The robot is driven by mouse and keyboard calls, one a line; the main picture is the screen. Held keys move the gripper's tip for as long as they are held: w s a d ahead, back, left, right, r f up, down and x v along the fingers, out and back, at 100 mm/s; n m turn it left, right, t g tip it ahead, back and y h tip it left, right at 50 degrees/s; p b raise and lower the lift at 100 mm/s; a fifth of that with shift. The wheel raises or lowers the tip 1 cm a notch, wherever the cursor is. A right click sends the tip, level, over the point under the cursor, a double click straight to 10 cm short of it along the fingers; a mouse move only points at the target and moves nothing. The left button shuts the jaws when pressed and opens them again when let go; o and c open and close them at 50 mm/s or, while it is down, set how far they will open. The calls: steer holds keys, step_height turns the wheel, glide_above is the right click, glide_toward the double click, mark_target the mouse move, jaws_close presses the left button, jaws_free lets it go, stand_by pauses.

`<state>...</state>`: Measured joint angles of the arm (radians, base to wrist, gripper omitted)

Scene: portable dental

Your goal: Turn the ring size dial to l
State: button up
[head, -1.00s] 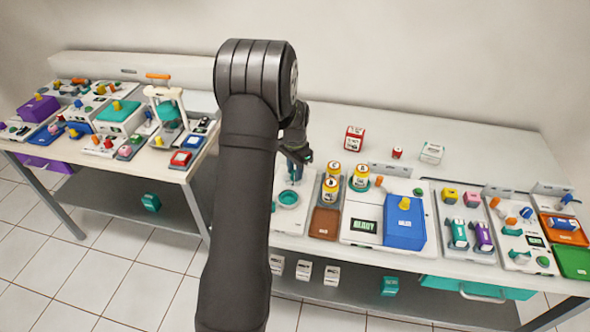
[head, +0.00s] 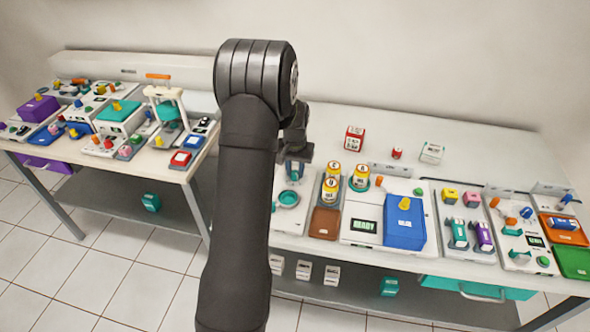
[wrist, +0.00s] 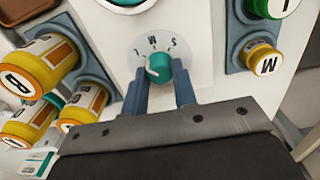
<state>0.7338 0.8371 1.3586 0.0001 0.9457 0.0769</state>
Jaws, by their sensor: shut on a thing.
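The ring size dial is a small round teal knob (wrist: 159,68) on a white panel (wrist: 120,35) in the wrist view. The letters L, M and S run in an arc above it from left to right. A white mark on the knob lies on its left side, on the L side. My gripper (wrist: 160,78) has its two blue-grey fingers on either side of the knob and is shut on it. In the head view my gripper (head: 297,150) is at the back left of the right table, and the dial cannot be made out there.
Yellow jars (wrist: 40,65) stand close on the left in the wrist view. A yellow M-labelled jar (wrist: 262,58) and a green-topped one (wrist: 270,8) sit to the right. In the head view, a white device with a green display (head: 364,225) and a blue block (head: 404,228) stand further right.

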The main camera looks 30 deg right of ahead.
mark_target(295, 172)
stand_by(0.4)
steer(key=o, duration=1)
step_height(295, 172, up, 17)
steer(key=shift+r, duration=0.2)
step_height(295, 172, down, 17)
steer(key=shift+f, duration=0.2)
stand_by(0.3)
